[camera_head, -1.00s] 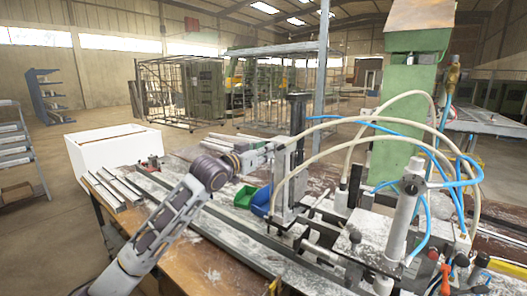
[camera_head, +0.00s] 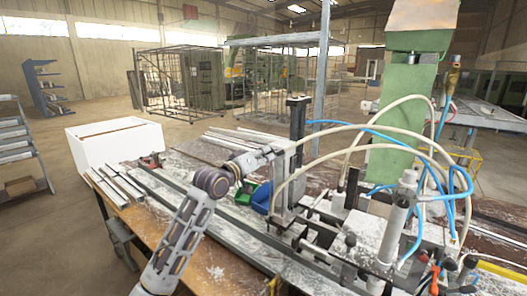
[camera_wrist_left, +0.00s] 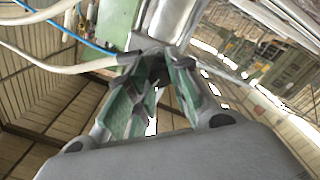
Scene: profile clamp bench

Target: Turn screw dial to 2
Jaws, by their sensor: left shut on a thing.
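My left gripper (camera_head: 284,147) reaches from the left to the side of the upright grey clamp column (camera_head: 293,165), in the middle of the head view. In the left wrist view its two green-padded fingers (camera_wrist_left: 157,78) come together around a small dark part at the base of a bright metal bar (camera_wrist_left: 168,22). The gripper is shut on this part, which appears to be the screw dial. The fingers hide most of it, and I cannot read any number or mark on it. My right gripper is in neither view.
Pale hoses (camera_head: 340,127) and blue hoses arch close to the column on the right. A blue bin (camera_head: 262,198) and a green bin (camera_head: 245,194) stand below the left gripper. Long metal profiles (camera_head: 215,235) lie along the bench. A green machine column (camera_head: 398,130) stands behind.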

